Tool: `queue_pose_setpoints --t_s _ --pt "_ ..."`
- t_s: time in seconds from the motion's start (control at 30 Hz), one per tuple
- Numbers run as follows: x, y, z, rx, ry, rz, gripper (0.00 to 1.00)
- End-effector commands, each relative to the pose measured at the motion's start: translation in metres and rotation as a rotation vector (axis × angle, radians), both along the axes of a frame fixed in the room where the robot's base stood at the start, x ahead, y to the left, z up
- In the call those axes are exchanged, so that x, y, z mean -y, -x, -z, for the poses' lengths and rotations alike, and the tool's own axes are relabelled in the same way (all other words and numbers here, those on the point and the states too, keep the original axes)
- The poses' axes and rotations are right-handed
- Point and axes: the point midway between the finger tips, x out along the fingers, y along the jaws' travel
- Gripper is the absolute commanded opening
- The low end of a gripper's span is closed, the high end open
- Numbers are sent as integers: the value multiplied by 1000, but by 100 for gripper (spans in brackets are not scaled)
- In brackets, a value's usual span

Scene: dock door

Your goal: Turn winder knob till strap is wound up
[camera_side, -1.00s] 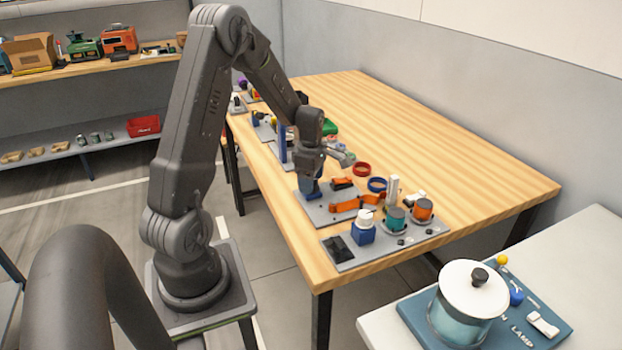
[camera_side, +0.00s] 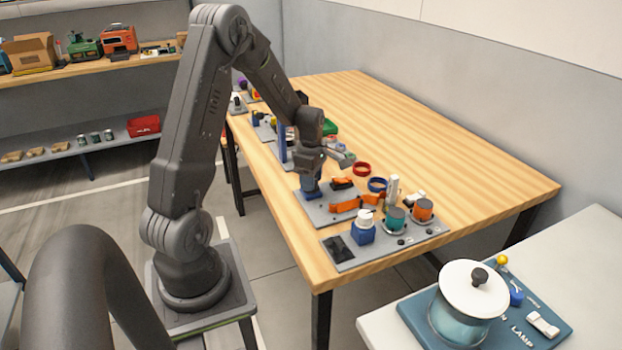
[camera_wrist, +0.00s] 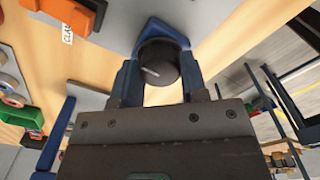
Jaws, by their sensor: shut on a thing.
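The winder knob (camera_wrist: 158,64) is dark and round with a pale line across its face. In the wrist view it sits in front of a blue winder body (camera_wrist: 166,30). My gripper (camera_wrist: 158,75) has a finger on each side of the knob and is shut on it. In the side view my gripper (camera_side: 311,184) points down over the winder at the left of a grey plate (camera_side: 315,213). The knob is hidden in the side view.
Right in front of the plate is another board (camera_side: 345,262) with a blue block (camera_side: 362,235) and teal (camera_side: 396,217) and orange (camera_side: 423,208) cylinders. The table's right side (camera_side: 470,165) is clear.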

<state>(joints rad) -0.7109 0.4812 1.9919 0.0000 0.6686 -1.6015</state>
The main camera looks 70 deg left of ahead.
Motion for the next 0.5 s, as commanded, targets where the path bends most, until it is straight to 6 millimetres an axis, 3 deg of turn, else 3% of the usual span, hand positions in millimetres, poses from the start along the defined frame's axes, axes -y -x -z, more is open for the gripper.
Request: queue_pose_setpoints --t_s 0.5 --pt "0 0 -1 1 -1 398 16"
